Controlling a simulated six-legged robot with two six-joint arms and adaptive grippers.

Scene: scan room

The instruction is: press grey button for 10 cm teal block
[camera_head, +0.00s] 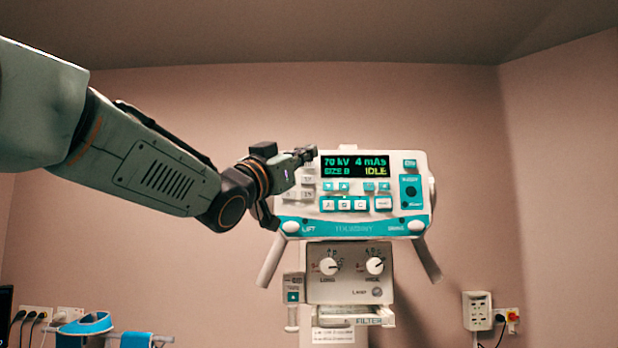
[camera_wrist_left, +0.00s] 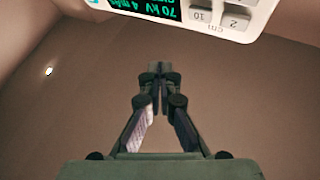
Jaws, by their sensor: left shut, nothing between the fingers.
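The console (camera_head: 355,228) is white and teal, with a dark display reading 70 kV, 4 mAs, SIZE B and IDLE. Grey-white buttons (camera_head: 307,194) stand in a cluster at its left side, partly hidden by my left gripper (camera_head: 304,154). In the left wrist view, a grey button marked 10 (camera_wrist_left: 201,15) and one marked 2 (camera_wrist_left: 236,20) show upside down at the top edge, near the letters "cm". My left gripper (camera_wrist_left: 157,70) is shut and empty, its tips apart from those two buttons in that view. No separate teal block shows. My right gripper is out of view.
Below the console is a panel with two round knobs (camera_head: 328,266) and a filter slot. Grey handles (camera_head: 271,262) slant down on both sides. Wall sockets (camera_head: 477,310) are at the lower right. Blue-white items (camera_head: 84,324) sit at the lower left.

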